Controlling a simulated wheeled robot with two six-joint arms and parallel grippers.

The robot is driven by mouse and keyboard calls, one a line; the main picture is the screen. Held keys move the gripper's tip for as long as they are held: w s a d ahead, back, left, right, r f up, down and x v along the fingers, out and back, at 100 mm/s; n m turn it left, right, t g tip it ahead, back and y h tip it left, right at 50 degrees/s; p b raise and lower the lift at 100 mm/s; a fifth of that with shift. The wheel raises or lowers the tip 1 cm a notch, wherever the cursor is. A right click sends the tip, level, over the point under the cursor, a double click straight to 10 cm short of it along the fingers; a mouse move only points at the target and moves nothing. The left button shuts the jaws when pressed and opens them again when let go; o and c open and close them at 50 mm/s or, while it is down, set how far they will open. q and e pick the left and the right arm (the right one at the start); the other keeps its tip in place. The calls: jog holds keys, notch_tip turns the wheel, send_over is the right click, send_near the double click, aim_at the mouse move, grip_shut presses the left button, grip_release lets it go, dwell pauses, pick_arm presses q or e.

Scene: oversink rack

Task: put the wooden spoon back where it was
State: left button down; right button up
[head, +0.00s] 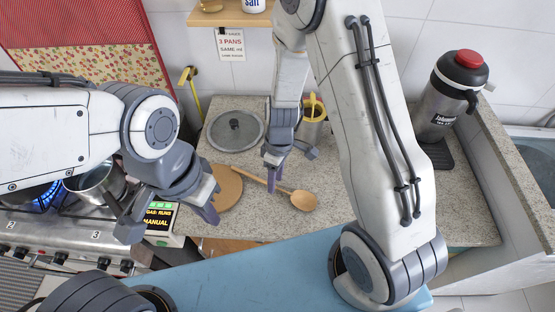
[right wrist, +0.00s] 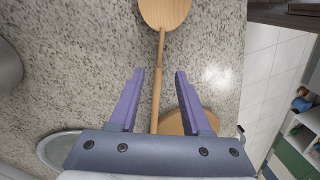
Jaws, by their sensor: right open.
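The wooden spoon (head: 304,201) lies on the speckled counter, its handle running up and left onto or over the round cork mat (head: 226,190). In the right wrist view, the spoon's handle (right wrist: 157,82) runs between the two purple fingers, with its bowl beyond their tips. My right gripper (head: 290,170) is open above the handle, with a gap on both sides; I cannot tell its exact height. My left gripper (head: 168,220) is open and empty, near the counter's left front edge.
A pan lid (head: 235,131) lies at the back left of the counter. A steel flask (head: 450,95) with a red top stands at the right. A stove with a lit burner (head: 38,198) and a pot (head: 95,185) is at the left. The counter right of the spoon is clear.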

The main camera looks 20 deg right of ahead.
notch_tip(320, 180, up, 11)
jog(key=w+d+b, duration=0.1)
jog(key=b, duration=0.1)
jog(key=s+a+r+m, duration=0.1)
jog(key=s+a+r, duration=0.1)
jog(key=s, duration=0.3)
jog(key=s+a+r+t, duration=0.1)
jog(key=s+a+r, duration=0.1)
jog(key=s+r, duration=0.2)
jog(key=s+a+r+m, duration=0.1)
jog(key=s+a+r, duration=0.1)
jog(key=s, duration=0.6)
jog(key=shift+a+r+m, duration=0.3)
jog(key=shift+a+r, duration=0.1)
jog(key=shift+d, duration=0.1)
